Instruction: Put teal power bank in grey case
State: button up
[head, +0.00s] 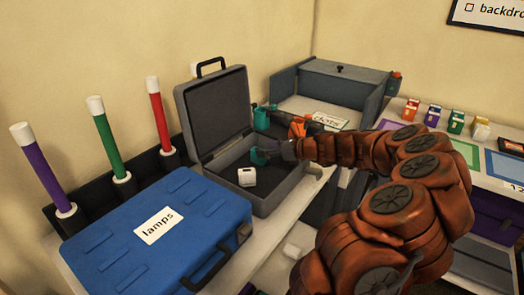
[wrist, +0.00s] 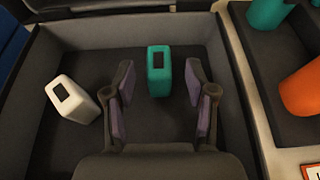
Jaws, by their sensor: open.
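The grey case (head: 263,205) stands open on the table, lid raised at the back. The teal power bank (wrist: 158,72), with a dark panel on top, is inside it, on the dark floor as far as I can tell. In the head view the teal power bank (head: 259,157) shows just left of my gripper (head: 274,152), partly hidden. In the wrist view my gripper (wrist: 160,68) is open, one finger on each side of the teal power bank, with a visible gap at both sides. My gripper holds nothing.
A white power bank (head: 247,177) lies in the case, left of my gripper. A blue case labelled lamps (head: 160,228) stands in front. Teal and orange (head: 297,127) things stand beyond the case's right wall. Three coloured tubes stand at the left.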

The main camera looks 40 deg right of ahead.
jog(key=v, duration=0.8)
jog(key=shift+s, duration=0.3)
jog(key=shift+r, duration=0.1)
